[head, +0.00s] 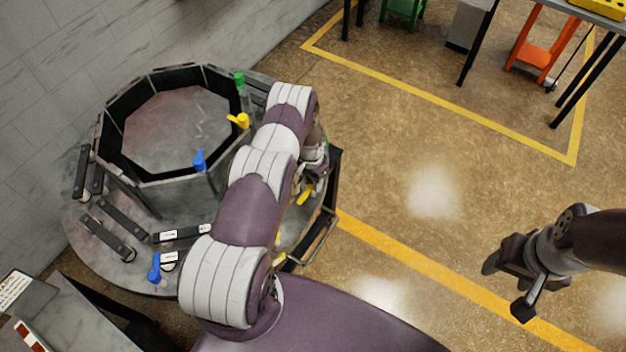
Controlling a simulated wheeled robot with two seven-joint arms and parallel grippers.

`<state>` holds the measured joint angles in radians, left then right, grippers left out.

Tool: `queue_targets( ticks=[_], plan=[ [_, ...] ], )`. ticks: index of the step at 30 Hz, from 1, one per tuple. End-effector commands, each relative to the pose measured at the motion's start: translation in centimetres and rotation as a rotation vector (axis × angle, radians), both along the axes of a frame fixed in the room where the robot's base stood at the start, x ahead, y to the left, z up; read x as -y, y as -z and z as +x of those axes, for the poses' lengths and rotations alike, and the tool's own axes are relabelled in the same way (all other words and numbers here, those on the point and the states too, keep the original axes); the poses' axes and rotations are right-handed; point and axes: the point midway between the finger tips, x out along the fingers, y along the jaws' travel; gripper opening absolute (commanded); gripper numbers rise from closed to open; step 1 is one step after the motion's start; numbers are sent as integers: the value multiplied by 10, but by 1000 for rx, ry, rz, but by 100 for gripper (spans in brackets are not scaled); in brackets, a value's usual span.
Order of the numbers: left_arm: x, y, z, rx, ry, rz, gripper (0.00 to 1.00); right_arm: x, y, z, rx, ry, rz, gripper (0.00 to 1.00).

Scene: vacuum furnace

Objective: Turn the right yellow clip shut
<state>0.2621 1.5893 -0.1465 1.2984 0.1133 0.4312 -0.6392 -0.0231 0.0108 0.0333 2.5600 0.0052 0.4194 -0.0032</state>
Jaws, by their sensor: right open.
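A yellow clip (240,120) stands at the right rim of the octagonal furnace ring (118,178). Another yellow piece (304,197) shows at the furnace's right edge, beside my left arm, partly hidden. A small yellow bit (279,260) shows lower down by the same arm. My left arm reaches across the furnace's right side and bends down there. My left gripper (307,188) is mostly hidden behind its own wrist, close to the yellow piece at the edge; contact cannot be told. My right gripper (506,285) is open and empty above the floor at the right.
Blue clips stand at the ring's front (199,160) and on the lower plate (154,268); a green clip (239,80) is at the back. A dark frame (324,225) borders the furnace on the right. A grey bench (60,315) is lower left. Open floor lies right.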

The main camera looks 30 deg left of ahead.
Motion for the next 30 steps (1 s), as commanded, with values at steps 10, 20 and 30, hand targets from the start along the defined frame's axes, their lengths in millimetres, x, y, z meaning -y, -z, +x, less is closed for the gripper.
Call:
queue_targets(
  ticks=[10,20,30],
  plan=[
    [0,2,1,2,70,0,0,0,14,0,0,0,0,59],
    [0,5,2,3,328,1,0,0,53,0,0,0,0,59],
    [1,4,2,3,654,2,0,0,91,0,0,0,0,59]
  ],
)
